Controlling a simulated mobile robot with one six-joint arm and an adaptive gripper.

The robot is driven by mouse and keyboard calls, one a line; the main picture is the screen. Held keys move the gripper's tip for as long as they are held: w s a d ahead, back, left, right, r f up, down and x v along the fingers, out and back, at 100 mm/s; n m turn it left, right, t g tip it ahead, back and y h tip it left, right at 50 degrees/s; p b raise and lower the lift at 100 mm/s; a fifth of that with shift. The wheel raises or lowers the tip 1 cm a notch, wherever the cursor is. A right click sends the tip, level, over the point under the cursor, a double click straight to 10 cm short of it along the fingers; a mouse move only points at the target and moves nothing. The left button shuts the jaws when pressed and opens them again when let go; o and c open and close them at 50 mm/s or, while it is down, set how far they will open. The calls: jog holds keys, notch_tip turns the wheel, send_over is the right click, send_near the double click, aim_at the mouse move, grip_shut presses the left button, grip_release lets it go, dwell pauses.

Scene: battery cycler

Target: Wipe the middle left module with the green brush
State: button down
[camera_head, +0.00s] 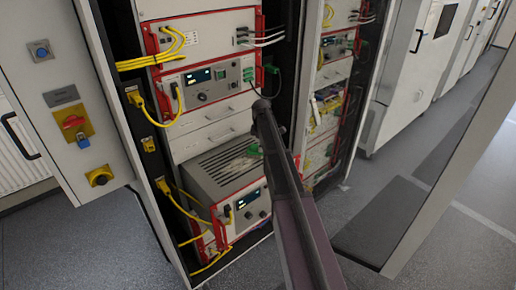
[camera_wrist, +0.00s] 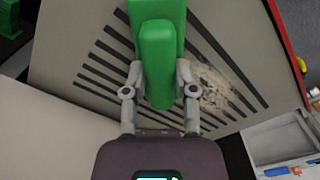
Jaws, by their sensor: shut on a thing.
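The green brush (camera_wrist: 158,50) is upright in the wrist view, and my gripper (camera_wrist: 160,82) is shut on it, one finger each side. A bit of the green brush shows beside my arm in the head view (camera_head: 254,149). The brush is over the slotted grey top of a red-framed module (camera_head: 208,165) low in the left bay. A pale dusty patch (camera_wrist: 212,88) lies on the slots, just right of the brush. The slotted top also fills the wrist view (camera_wrist: 85,55). Whether the bristles touch it is hidden.
Above it in the left bay are a module with a small screen (camera_head: 215,95) and another red-framed module (camera_head: 205,38). Yellow cables (camera_head: 160,60) hang at their left. A second bay (camera_head: 325,75) stands right. An open cabinet door (camera_head: 62,90) is at left.

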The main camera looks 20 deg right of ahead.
jog(key=shift+w+d, duration=0.15)
jog(key=shift+d, duration=0.4)
jog(key=shift+w+a, duration=0.25)
jog(key=shift+w, duration=0.55)
jog(key=shift+s+a, duration=0.1)
jog(key=shift+a, duration=0.05)
jog(key=shift+s+a+f, duration=0.1)
jog(key=shift+s+a, duration=0.2)
jog(key=shift+a, duration=0.4)
jog(key=shift+s+a, duration=0.3)
jog(key=shift+a, duration=0.5)
